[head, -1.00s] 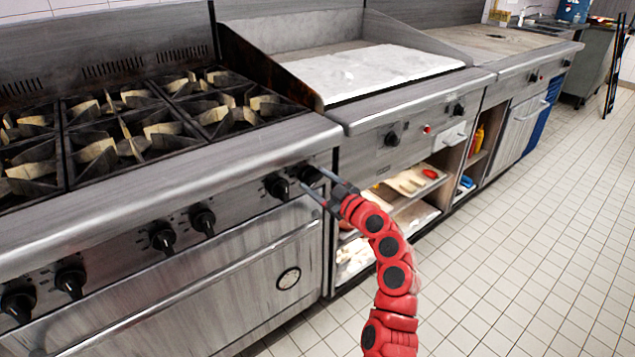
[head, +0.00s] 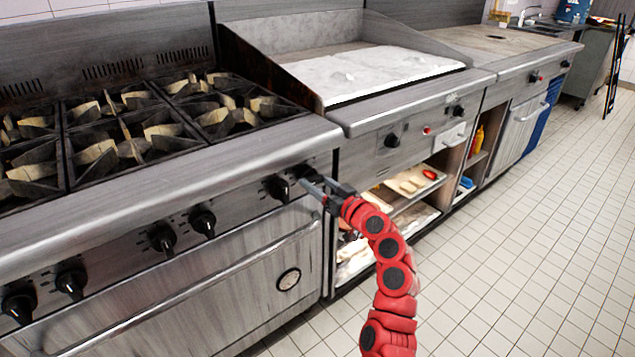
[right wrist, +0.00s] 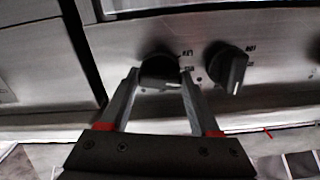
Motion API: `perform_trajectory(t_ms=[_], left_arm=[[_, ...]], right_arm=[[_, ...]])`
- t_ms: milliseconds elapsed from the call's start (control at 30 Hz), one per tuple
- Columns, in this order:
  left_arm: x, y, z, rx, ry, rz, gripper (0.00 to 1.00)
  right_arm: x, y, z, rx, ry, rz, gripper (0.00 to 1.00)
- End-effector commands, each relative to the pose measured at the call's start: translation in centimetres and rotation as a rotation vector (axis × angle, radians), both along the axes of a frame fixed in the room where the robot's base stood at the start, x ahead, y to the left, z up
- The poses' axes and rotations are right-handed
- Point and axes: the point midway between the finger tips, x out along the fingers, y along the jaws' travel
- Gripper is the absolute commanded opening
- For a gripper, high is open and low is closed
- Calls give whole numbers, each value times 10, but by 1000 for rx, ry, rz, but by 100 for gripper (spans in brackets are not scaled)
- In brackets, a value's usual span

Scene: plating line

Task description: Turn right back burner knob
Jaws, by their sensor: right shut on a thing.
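The stove has a row of black knobs along its steel front panel. My right gripper (head: 308,184) is at the rightmost knob (head: 303,172), which it partly hides in the head view. In the right wrist view, that knob (right wrist: 160,72) sits between the two fingers (right wrist: 160,88), and the gripper is shut on it. The neighbouring knob (head: 277,188) is free; it also shows beside the fingers in the right wrist view (right wrist: 226,66). My left gripper is not in view.
Burner grates (head: 130,135) cover the stove top. The oven door handle (head: 200,285) runs below the knobs. A griddle (head: 375,72) with an open shelf (head: 405,215) stands to the right. The tiled floor (head: 510,240) is clear.

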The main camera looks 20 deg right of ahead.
Motion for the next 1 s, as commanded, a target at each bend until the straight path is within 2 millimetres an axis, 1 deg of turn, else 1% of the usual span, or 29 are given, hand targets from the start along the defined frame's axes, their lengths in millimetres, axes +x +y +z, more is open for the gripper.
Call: perform_trajectory(t_ms=[567, 1000], left_arm=[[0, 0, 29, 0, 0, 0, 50], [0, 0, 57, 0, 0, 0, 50]], right_arm=[[0, 0, 0, 517, 195, 2, 8], [0, 0, 2, 908, 334, -1, 8]])
